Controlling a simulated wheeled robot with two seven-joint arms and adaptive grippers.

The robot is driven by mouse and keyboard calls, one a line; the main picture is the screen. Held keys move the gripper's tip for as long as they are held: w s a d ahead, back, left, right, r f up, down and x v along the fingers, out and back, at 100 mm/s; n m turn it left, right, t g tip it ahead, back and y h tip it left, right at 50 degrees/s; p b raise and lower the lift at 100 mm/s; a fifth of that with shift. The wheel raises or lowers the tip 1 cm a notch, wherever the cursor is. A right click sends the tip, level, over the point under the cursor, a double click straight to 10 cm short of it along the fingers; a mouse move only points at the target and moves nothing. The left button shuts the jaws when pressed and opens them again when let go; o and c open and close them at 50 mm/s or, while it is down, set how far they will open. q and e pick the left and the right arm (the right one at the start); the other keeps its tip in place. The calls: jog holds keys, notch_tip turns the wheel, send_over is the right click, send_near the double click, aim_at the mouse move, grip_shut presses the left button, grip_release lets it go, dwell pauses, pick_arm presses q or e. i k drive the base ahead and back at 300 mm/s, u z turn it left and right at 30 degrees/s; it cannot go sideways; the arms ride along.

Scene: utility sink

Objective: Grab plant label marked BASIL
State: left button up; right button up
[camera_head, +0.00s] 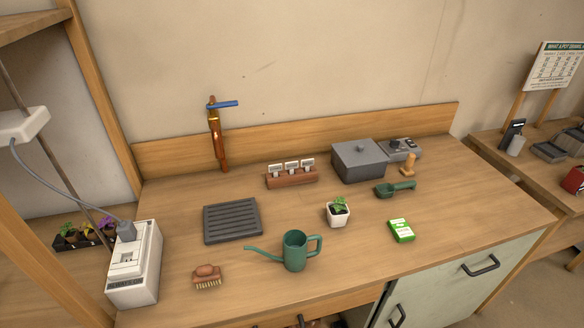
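Three small white plant labels stand in a row in a brown wooden block near the back of the worktop: a left label (275,168), a middle label (291,166) and a right label (307,164). The wooden block (292,180) holds them upright. Their writing is too small to read, so I cannot tell which one says BASIL. Neither of my grippers is in view.
A dark ribbed tray (232,220) lies left of the block, and a copper tap (217,138) stands behind. A grey lidded box (359,160) is at right. A green watering can (295,251) and potted plant (338,212) stand in front.

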aim_at(305, 163)
jog(key=z, duration=2)
jog(key=i, duration=1.35)
jog(key=u, duration=3.15)
